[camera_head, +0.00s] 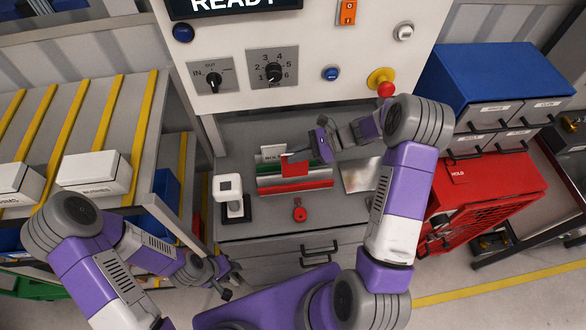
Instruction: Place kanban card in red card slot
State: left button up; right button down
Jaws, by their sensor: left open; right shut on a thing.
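A card holder (312,184) with a silver face, a red strip and a green strip sits on the grey work surface below the control panel. My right gripper (288,155) reaches in from the right over the holder and is shut on a red kanban card (296,167). The card is at the holder's back part; I cannot tell whether its lower edge is inside a slot or in front of it. A whitish labelled card (272,152) stands just left of it. My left gripper (224,277) is open and empty, low at the left, away from the holder.
A white device on a black stand (229,190) is left of the holder. A red knob (299,214) is in front.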

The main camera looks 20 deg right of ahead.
aim_at(296, 167)
notch_tip(296, 167, down, 3)
jog(key=shift+s+r, duration=0.15)
notch_tip(296, 167, down, 4)
jog(key=shift+f, duration=0.1)
jog(key=c, duration=1.6)
grip_release()
jog(key=shift+f, duration=0.15)
jog(key=shift+c, duration=0.2)
jog(key=o, duration=0.5)
jog(key=shift+c, duration=0.2)
jog(key=shift+r, duration=0.2)
jog(key=b+v, duration=0.1)
jog(key=v, duration=1.1)
